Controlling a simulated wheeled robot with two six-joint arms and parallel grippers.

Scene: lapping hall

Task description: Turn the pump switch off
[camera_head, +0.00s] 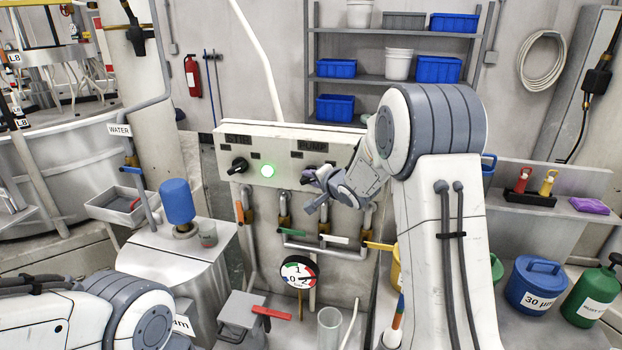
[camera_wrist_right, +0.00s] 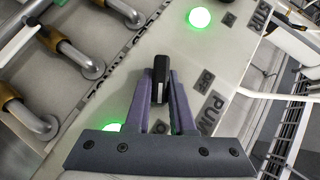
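The pump switch is a black knob (camera_wrist_right: 160,78) on the white control panel (camera_head: 285,135), below the PUMP label (camera_head: 314,146). The pump's green lamp (camera_wrist_right: 112,127) is lit and partly hidden behind the gripper. An OFF label (camera_wrist_right: 205,80) shows beside the switch. My left gripper is outside the view.
The STIR switch (camera_head: 238,165) and a lit green lamp (camera_head: 267,170) sit on the panel's left half. Pipes with coloured valve handles (camera_head: 291,232) and a gauge (camera_head: 299,273) are below. Shelves with bins (camera_head: 336,107) are behind.

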